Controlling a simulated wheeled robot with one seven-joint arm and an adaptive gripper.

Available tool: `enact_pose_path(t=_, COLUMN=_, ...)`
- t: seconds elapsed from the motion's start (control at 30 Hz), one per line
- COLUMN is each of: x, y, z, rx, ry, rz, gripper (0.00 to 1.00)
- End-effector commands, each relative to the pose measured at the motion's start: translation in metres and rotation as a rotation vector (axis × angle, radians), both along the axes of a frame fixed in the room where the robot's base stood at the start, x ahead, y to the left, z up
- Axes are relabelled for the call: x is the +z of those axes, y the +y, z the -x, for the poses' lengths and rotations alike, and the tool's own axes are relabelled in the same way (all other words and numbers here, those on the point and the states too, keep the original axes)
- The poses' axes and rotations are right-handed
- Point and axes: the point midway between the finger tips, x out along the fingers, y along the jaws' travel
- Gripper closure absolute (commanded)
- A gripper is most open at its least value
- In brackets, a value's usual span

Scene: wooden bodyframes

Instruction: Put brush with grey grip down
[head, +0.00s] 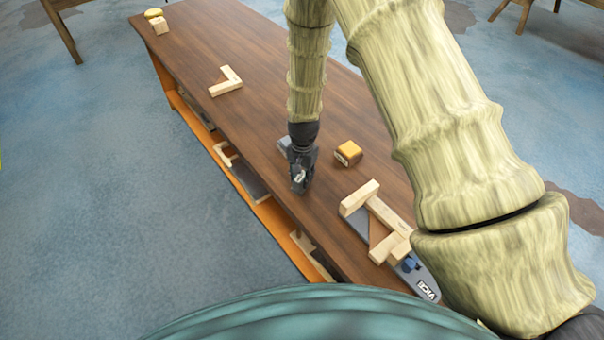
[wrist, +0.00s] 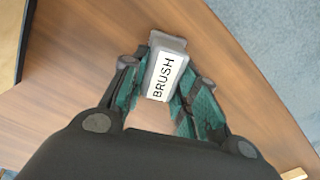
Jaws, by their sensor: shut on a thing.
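The brush with grey grip (wrist: 163,75) shows in the wrist view as a grey block with a white label reading BRUSH. My gripper (wrist: 160,92) is shut on it, with a finger on each side. In the head view my gripper (head: 299,182) points down over the wooden table (head: 250,95), close to its near long edge. A small grey piece (head: 284,144) shows beside the gripper there, partly hidden by it. I cannot tell whether the brush touches the table top.
A yellow-brown block (head: 348,152) sits right of my gripper. A wooden frame assembly (head: 385,225) in a grey vice (head: 424,285) lies at the near right. The table between is clear.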

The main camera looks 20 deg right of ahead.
Motion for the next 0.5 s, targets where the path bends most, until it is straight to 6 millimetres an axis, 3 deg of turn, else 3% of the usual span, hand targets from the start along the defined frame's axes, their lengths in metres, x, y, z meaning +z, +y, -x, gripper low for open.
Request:
enact_pose_path(t=0.37, x=-0.0036, y=-0.0002, z=0.0000, rx=-0.001, ry=-0.001, rz=0.000, gripper=1.00)
enact_pose_path(t=0.4, x=-0.0025, y=-0.0001, z=0.0000, rx=-0.001, ry=-0.001, rz=0.000, gripper=0.63)
enact_pose_path(t=0.5, x=-0.0024, y=-0.0001, z=0.0000, rx=0.000, ry=-0.001, rz=0.000, gripper=0.49)
